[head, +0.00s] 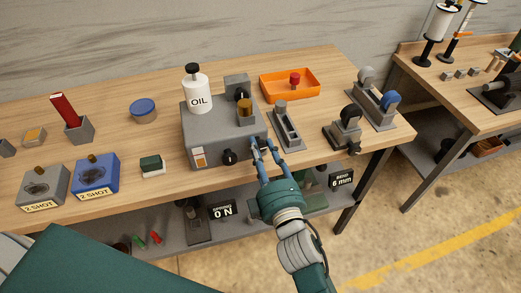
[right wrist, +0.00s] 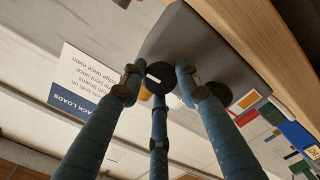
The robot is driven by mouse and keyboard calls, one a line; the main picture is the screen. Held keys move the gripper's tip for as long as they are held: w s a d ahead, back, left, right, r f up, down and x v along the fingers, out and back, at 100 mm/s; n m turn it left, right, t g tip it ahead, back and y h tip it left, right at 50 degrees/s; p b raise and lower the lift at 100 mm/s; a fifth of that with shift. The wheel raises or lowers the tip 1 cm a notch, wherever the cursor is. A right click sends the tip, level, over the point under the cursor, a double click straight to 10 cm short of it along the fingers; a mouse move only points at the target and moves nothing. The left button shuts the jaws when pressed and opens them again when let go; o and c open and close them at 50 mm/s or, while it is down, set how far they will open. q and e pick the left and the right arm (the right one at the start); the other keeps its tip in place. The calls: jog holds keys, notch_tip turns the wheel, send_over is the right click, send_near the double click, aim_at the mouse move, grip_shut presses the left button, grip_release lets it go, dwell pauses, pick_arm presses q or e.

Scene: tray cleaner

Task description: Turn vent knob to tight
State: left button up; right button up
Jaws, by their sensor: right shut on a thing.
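The grey box (head: 205,135) with the OIL bottle on it stands on the bench in the head view. A round black knob with a white mark (right wrist: 160,77) is on its front, seen in the right wrist view. My right gripper (head: 264,146) is at the right end of the box's front face. In the right wrist view its blue fingers close around this black knob, two at the sides and one below. In the head view the fingers mostly hide that knob. No "tight" marking can be read. My left gripper is not in view.
A second black knob (head: 230,157) sits left of my fingers on the box front. The OIL bottle (head: 198,95) stands on top. A grey holder (head: 288,128) stands close to the right. An orange tray (head: 270,90) lies behind. Open floor lies in front.

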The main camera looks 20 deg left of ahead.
jog(key=shift+w+d, duration=0.1)
jog(key=shift+d, duration=0.05)
jog(key=o, duration=1.1)
jog(key=shift+o, duration=0.2)
jog(key=shift+f, duration=0.1)
jog(key=shift+s+d, duration=0.15)
jog(key=shift+s, duration=0.2)
jog(key=v, duration=1.1)
jog(key=shift+d, duration=0.2)
